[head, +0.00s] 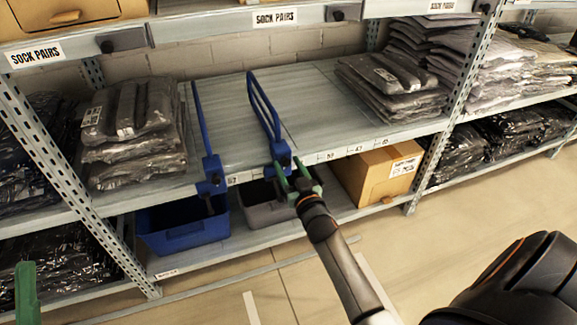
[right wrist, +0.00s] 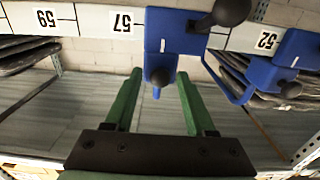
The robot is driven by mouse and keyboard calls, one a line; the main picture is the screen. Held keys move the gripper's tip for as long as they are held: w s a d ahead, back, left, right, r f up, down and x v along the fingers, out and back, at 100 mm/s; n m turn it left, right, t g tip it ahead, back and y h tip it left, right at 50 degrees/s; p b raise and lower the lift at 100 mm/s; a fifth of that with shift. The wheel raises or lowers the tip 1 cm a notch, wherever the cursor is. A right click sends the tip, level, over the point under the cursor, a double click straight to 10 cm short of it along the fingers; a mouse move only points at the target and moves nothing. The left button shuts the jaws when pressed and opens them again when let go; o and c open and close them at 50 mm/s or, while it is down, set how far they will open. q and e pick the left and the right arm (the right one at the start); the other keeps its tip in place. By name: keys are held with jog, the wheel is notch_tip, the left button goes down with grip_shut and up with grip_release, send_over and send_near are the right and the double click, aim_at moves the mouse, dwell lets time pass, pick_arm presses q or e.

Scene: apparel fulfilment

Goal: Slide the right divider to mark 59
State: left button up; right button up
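The right divider, a blue wire loop with a blue clamp (head: 281,152), stands on the middle shelf's front rail. In the right wrist view, which is upside down, its clamp (right wrist: 162,45) with a dark knob sits beside the 57 label (right wrist: 122,22). The 59 label (right wrist: 46,18) is farther left there. My right gripper (head: 292,178) is at the clamp; its green fingers (right wrist: 159,75) are spread on either side of the clamp's lower end, with gaps showing. One green finger of my left gripper (head: 27,290) shows at lower left; its opening cannot be seen.
The left divider (head: 211,178) stands near the 52 label (right wrist: 267,40). Bagged grey garments lie left (head: 130,125) of the dividers and in a stack to the right (head: 390,85). Bare shelf lies right of the right divider. A blue bin (head: 185,235) and cardboard box (head: 365,180) sit below.

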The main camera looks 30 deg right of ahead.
grip_shut()
jog(key=shift+d+r, duration=0.1)
dwell(1.1)
